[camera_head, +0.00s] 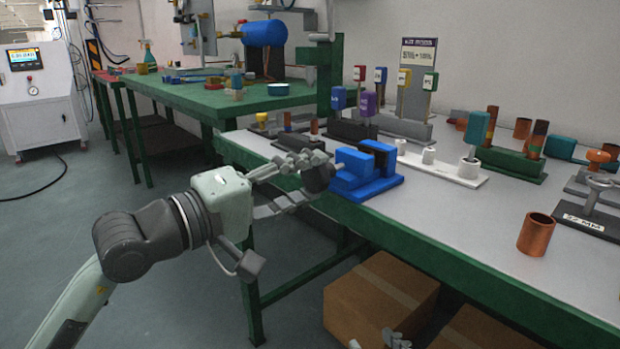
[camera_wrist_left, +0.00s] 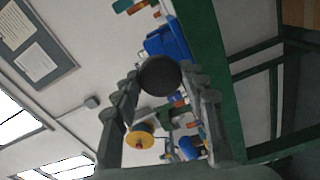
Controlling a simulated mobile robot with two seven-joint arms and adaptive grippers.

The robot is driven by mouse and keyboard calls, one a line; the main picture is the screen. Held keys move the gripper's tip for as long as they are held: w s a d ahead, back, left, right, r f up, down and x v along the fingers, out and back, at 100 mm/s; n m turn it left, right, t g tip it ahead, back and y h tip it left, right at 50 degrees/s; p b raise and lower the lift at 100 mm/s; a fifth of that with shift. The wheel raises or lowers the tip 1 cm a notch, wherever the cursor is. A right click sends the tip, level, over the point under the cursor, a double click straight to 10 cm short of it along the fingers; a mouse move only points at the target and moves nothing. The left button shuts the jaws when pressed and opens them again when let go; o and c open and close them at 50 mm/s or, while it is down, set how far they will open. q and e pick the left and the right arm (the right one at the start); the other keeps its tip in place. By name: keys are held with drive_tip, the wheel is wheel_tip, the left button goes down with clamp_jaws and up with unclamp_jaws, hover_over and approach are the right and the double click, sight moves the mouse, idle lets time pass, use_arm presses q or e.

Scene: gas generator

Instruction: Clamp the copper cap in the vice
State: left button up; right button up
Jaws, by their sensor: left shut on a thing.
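A blue vice (camera_head: 372,187) stands at the near edge of the right-hand table. My left gripper (camera_head: 318,172) is at its left end, shut on the vice's dark round knob. In the left wrist view the knob (camera_wrist_left: 160,75) sits between the two fingers, with the blue vice body (camera_wrist_left: 172,40) behind it. An open-topped copper cylinder (camera_head: 536,234), which may be the copper cap, stands upright on the table to the right, apart from the vice. I cannot see whether anything sits between the jaws. Part of my right gripper (camera_head: 380,341) shows at the bottom edge, cut off.
A white holder with pegs (camera_head: 445,166) and a green holder (camera_head: 512,163) stand behind the vice. A grey stand labelled 32 mm (camera_head: 590,218) is beyond the copper cylinder. Cardboard boxes (camera_head: 380,303) lie under the table. The tabletop between vice and cylinder is clear.

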use_arm(q)
drive_tip(key=shift+m+b, duration=1.4)
drive_tip(key=shift+b, duration=0.65)
drive_tip(key=o, duration=1.2)
drive_tip(key=n, duration=0.2)
drive_tip(key=shift+n, duration=0.3)
drive_tip(key=n, duration=0.3)
